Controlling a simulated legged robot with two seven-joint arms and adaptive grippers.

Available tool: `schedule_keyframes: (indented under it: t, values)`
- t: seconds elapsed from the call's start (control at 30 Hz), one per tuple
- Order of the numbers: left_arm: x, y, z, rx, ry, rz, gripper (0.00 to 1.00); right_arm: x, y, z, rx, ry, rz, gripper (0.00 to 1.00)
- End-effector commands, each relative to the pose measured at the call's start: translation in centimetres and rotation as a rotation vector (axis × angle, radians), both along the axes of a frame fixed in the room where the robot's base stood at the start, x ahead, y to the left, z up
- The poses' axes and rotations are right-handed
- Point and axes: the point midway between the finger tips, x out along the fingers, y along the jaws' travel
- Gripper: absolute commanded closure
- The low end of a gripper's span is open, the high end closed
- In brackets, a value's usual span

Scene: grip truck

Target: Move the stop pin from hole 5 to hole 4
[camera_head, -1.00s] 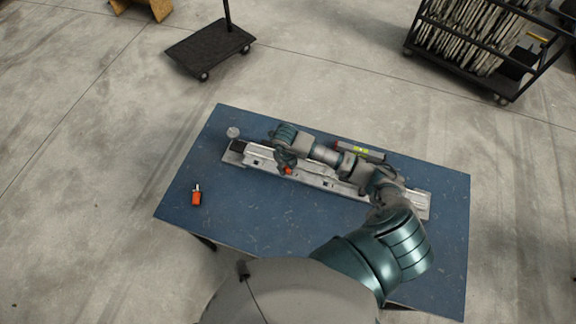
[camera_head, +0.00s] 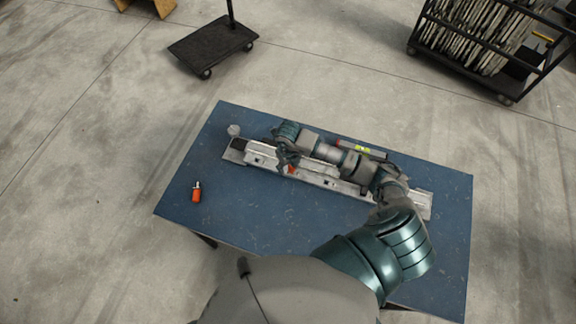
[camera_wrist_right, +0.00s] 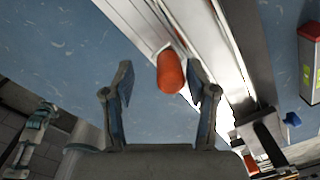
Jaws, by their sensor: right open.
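The stop pin with an orange-red grip (camera_wrist_right: 170,72) stands at the metal rail (camera_wrist_right: 205,40) in the right wrist view. In the head view its orange part (camera_head: 291,170) shows small beside my gripper, on the long silver rail (camera_head: 325,181). My right gripper (camera_wrist_right: 159,64) is open. The pin appears between its fingers, closer to the right finger; I cannot tell whether they touch. In the head view the right gripper (camera_head: 288,158) is over the left part of the rail. Hole numbers are too small to read. My left gripper is not in view.
Another orange-handled piece (camera_head: 196,193) lies on the blue table (camera_head: 260,220), left of the rail. A grey bar with a yellow-green label (camera_head: 362,149) lies behind the rail. A small round disc (camera_head: 233,130) is near the rail's left end. The table's front left is mostly clear.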

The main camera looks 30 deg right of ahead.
Motion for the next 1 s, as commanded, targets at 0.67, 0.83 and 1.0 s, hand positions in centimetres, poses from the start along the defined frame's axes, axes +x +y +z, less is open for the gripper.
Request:
schedule_keyframes:
  t: [0.67,0.83,1.0]
  values:
    - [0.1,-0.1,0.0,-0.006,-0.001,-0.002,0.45,0.0,1.4,11.3,-0.009,-0.002,0.002,0.42]
    - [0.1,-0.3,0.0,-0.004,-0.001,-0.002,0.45,0.0,1.1,11.3,-0.006,0.0,0.001,0.42]
    - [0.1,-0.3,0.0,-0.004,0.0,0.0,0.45,0.0,0.9,11.3,-0.005,0.0,0.0,0.42]
